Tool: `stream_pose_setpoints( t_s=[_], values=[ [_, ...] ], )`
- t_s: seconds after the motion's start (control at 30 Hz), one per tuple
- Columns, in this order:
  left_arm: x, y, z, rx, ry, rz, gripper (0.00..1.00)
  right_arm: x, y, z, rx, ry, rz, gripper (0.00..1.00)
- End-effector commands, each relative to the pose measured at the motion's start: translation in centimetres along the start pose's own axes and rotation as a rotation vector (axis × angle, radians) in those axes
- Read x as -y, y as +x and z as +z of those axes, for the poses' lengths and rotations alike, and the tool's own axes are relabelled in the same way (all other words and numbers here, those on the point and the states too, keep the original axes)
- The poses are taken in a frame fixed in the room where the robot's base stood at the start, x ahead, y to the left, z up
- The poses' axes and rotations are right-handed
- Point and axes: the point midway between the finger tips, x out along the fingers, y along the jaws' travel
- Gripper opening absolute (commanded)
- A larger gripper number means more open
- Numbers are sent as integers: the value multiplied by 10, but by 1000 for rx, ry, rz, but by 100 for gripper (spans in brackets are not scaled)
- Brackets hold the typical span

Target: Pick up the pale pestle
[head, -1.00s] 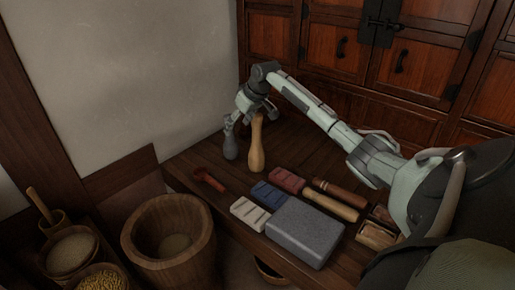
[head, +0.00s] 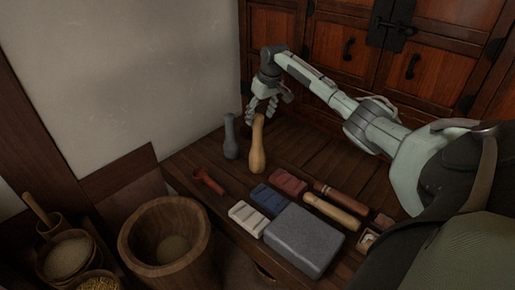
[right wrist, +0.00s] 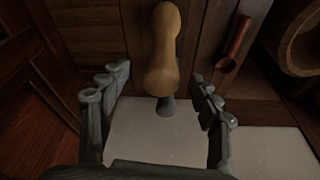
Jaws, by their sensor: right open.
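The pale pestle (head: 257,146), light wood with a rounded knob top, stands upright on the dark wooden table. A dark grey pestle (head: 230,138) stands upright just left of it. My right gripper (head: 268,108) is open and empty, behind and slightly above the pale pestle's top. In the right wrist view, the pale pestle (right wrist: 163,50) lies ahead, roughly centred between the spread fingers (right wrist: 160,74), with the grey pestle (right wrist: 166,106) partly hidden behind it. I cannot tell whether any finger touches the pale pestle. My left gripper is not in view.
A red-brown wooden tool (head: 208,180) lies left on the table. Blue (head: 268,197), red (head: 288,182) and white (head: 249,217) blocks, a grey stone slab (head: 304,240) and wooden rollers (head: 332,209) fill the front. A wooden tub (head: 165,240) stands left; cabinets (head: 350,60) close the back.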

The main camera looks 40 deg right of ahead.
Motion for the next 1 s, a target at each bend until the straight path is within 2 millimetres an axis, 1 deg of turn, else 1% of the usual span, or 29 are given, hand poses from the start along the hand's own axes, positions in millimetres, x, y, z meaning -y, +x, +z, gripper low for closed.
stream_pose_setpoints(
  t_s=[0.1,0.23,0.33,0.53,0.57,1.0],
  values=[
    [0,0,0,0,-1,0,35,4,19,-2,2,-1,-2,63],
    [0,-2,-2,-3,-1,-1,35,4,36,-2,1,1,-1,63],
    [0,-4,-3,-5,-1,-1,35,3,40,-2,0,-1,0,63],
    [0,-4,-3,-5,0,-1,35,3,41,-2,0,-2,1,63],
    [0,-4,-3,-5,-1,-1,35,3,41,-2,-1,-1,1,61],
    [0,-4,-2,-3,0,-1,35,3,40,-2,-1,-1,1,6]
  ],
)
